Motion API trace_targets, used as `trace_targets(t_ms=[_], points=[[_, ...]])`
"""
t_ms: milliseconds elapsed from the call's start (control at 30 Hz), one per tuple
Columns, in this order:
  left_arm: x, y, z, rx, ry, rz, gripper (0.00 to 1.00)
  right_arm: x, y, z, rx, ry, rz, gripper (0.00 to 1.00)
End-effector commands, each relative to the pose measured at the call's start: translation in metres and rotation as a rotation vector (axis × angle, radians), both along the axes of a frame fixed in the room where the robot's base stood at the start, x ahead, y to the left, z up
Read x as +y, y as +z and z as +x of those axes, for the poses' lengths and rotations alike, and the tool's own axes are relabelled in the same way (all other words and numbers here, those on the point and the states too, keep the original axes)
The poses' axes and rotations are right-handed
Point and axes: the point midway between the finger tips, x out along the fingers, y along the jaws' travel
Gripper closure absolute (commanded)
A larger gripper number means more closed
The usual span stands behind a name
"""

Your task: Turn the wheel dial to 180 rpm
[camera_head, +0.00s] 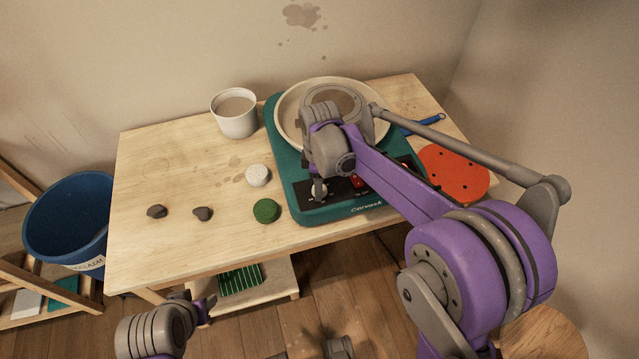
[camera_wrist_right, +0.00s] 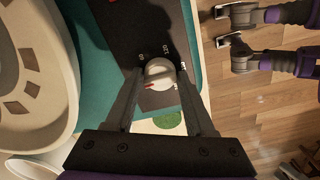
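The wheel dial (camera_wrist_right: 160,75) is a pale round knob with a red mark, on the dark control panel (camera_wrist_right: 142,28) of the teal pottery wheel (camera_head: 285,165). In the wrist view the red mark points to the lower left; small numbers are printed around the knob. My right gripper (camera_wrist_right: 160,78) has one finger on each side of the dial, tips close to its edges. I cannot tell whether they touch it. In the head view my right arm covers part of the panel. My left gripper (camera_head: 200,302) is low in front of the table, fingers apart and empty.
A white cup (camera_head: 235,115), a white disc (camera_head: 258,175), a green disc (camera_head: 266,211) and two dark lumps (camera_head: 157,211) are on the table (camera_head: 165,165) left of the wheel. An orange perforated plate (camera_head: 453,174) lies on the right. A blue bucket (camera_head: 68,220) stands at the left.

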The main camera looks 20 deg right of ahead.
Motion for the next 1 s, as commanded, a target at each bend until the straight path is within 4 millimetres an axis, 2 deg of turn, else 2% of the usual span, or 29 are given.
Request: trace_targets(t_ms=[33,200,267,300,667,1000], points=[[0.0000,0.0000,0.0000,0.000,0.000,0.000,0.50,0.0000,0.0001,0.0000,0.000,0.000,0.000,0.56],[0.0000,0.0000,0.0000,0.000,0.000,0.000,0.50,0.0000,0.0002,0.0000,0.000,0.000,0.000,0.87],[0.0000,0.0000,0.0000,0.000,0.000,0.000,0.50,0.0000,0.0002,0.0000,0.000,0.000,0.000,0.98],[0.0000,0.0000,0.0000,0.000,0.000,0.000,0.50,0.0000,0.0002,0.0000,0.000,0.000,0.000,1.00],[0.0000,-0.0001,0.0000,0.000,0.000,0.000,0.50,0.0000,0.0003,0.0000,0.000,-0.063,0.000,1.00],[0.0000,-0.0007,-0.0001,0.000,0.000,0.000,0.50,0.0000,0.0003,0.0000,0.000,-0.316,0.000,1.00]])
